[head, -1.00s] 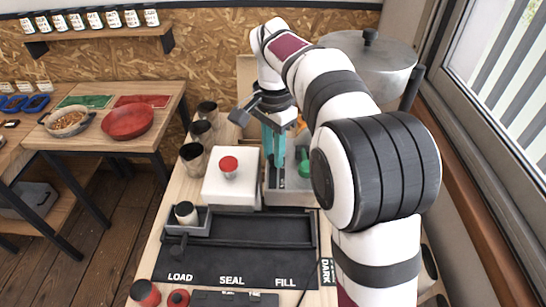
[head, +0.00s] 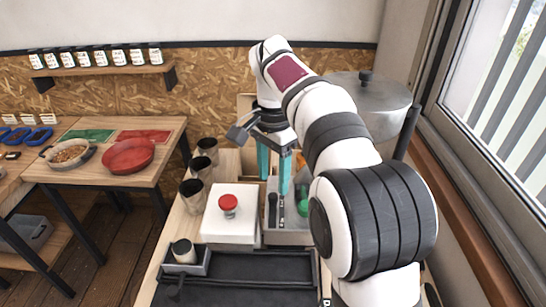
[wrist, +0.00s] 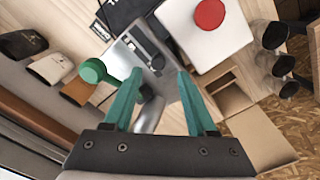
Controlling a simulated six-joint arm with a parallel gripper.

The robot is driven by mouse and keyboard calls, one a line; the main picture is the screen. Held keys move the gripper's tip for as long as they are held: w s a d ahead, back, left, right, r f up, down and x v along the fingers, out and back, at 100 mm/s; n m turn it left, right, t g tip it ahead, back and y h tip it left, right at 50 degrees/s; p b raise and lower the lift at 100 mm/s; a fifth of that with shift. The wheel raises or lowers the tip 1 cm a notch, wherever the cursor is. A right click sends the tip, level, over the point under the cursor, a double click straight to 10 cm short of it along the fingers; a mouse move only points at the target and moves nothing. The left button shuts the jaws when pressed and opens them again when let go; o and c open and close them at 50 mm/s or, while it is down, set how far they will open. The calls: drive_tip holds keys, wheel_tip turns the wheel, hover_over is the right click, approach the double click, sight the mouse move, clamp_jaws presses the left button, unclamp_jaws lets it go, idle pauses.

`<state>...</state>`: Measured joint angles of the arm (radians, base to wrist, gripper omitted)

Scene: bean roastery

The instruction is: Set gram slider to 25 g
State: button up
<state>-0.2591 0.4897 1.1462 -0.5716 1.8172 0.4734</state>
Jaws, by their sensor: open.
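The grey dosing unit (head: 290,238) stands right of the white box. A dark upright part that looks like the slider knob (head: 272,208) shows on its left side, by a narrow scale strip. The scale marks are too small to read, so I cannot tell the setting. A green knob (head: 303,208) is at its right; it also shows in the wrist view (wrist: 93,70). My gripper (head: 275,184) is open and empty, its teal fingers pointing down above the unit. In the wrist view, the unit's slotted top (wrist: 145,48) lies beyond the fingertips (wrist: 160,71).
A white box (head: 230,228) with a red button (head: 228,205) stands close on the left. Several dark cups (head: 192,195) stand left of it. A black tray (head: 245,270) lies in front. A large metal pot (head: 365,98) stands behind on the right.

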sight(274, 195)
wheel_tip(274, 195, up, 8)
drive_tip(key=shift+r, duration=0.15)
drive_tip(key=s+d+f+n, duration=0.15)
drive_tip(key=s+d, duration=0.25)
drive_tip(key=s, duration=0.4)
drive_tip(key=s+d+f+n, duration=0.1)
drive_tip(key=s+d+f, duration=0.2)
drive_tip(key=s, duration=0.5)
drive_tip(key=s+d+f+y, duration=0.1)
drive_tip(key=s+f, duration=1)
drive_tip(key=s, duration=0.3)
drive_tip(key=shift+s+f+n+y, duration=0.35)
drive_tip(key=shift+n+y, duration=0.05)
drive_tip(key=shift+n, duration=0.05)
